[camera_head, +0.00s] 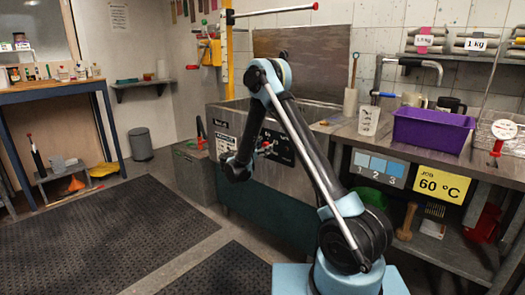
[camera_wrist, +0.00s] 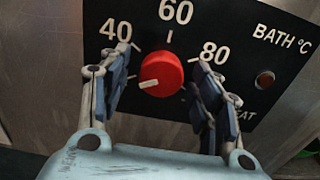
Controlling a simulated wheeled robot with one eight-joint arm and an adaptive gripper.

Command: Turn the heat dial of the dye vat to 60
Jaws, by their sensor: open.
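The dye vat (camera_head: 225,117) is a steel tank with a black control panel (camera_head: 281,150) on its front. In the wrist view the red heat dial (camera_wrist: 161,72) sits on the panel (camera_wrist: 255,55) below the "60" mark. Its white pointer line faces left and slightly down, below the "40" mark. My gripper (camera_wrist: 163,78) is open, with one finger left of the dial and one right of it. A gap shows on both sides of the dial. In the head view my gripper is small and close to the panel, and its fingers are hard to make out.
A yellow sign (camera_head: 441,184) reads "JOB 60 °C" below the right bench. A purple bin (camera_head: 430,131) and a clear measuring cup (camera_head: 368,121) stand on that bench. In the wrist view a dark red lamp (camera_wrist: 265,79) sits right of the dial. Floor mats (camera_head: 110,235) lie clear at left.

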